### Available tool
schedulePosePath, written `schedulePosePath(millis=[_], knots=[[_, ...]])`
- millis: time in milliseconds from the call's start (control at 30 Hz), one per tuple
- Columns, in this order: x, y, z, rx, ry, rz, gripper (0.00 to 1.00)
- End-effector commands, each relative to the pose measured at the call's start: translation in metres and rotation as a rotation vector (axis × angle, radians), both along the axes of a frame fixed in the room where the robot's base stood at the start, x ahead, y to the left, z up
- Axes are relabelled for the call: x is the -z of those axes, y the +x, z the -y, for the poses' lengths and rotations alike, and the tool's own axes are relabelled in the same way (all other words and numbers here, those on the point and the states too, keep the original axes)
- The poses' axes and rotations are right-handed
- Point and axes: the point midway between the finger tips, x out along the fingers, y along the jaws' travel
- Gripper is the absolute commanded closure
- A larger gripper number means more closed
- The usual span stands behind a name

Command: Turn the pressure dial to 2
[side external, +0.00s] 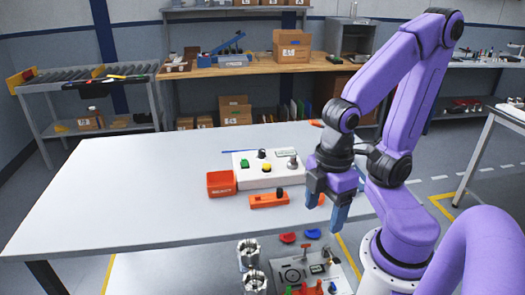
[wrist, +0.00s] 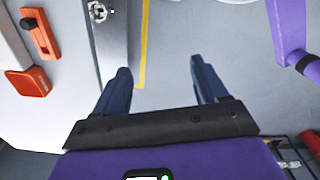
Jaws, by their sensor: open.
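A white control panel (side external: 266,172) lies on the table. It carries a green button (side external: 244,163), a yellow button (side external: 267,168), a black knob (side external: 262,154) and a grey knob (side external: 292,162). Their markings are too small to read, so I cannot tell which knob is the pressure dial or its setting. My gripper (side external: 324,212) is open and empty, pointing down to the right of the panel and apart from it. In the wrist view my gripper (wrist: 160,68) has its two fingers spread over the floor, with nothing between them.
A red reject bin (side external: 221,183) and an orange fixture with a black knob (side external: 268,199) stand in front of the panel. Machined housings (side external: 254,281) and a fixture plate (side external: 303,272) are at the front. The left of the white table (side external: 110,200) is clear.

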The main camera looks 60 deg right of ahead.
Motion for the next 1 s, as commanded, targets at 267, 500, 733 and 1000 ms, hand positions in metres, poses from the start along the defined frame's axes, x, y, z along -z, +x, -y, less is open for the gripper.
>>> schedulePosePath(millis=[267, 500, 733, 1000], knots=[[-0.012, 0.039, -0.014, 0.147, -0.002, -0.001, 0.41], [-0.033, 0.131, -0.017, 0.453, -0.006, -0.006, 0.41], [-0.043, 0.223, 0.017, 0.747, -0.01, -0.013, 0.41], [-0.047, 0.315, 0.103, 1.093, -0.013, -0.02, 0.41]])
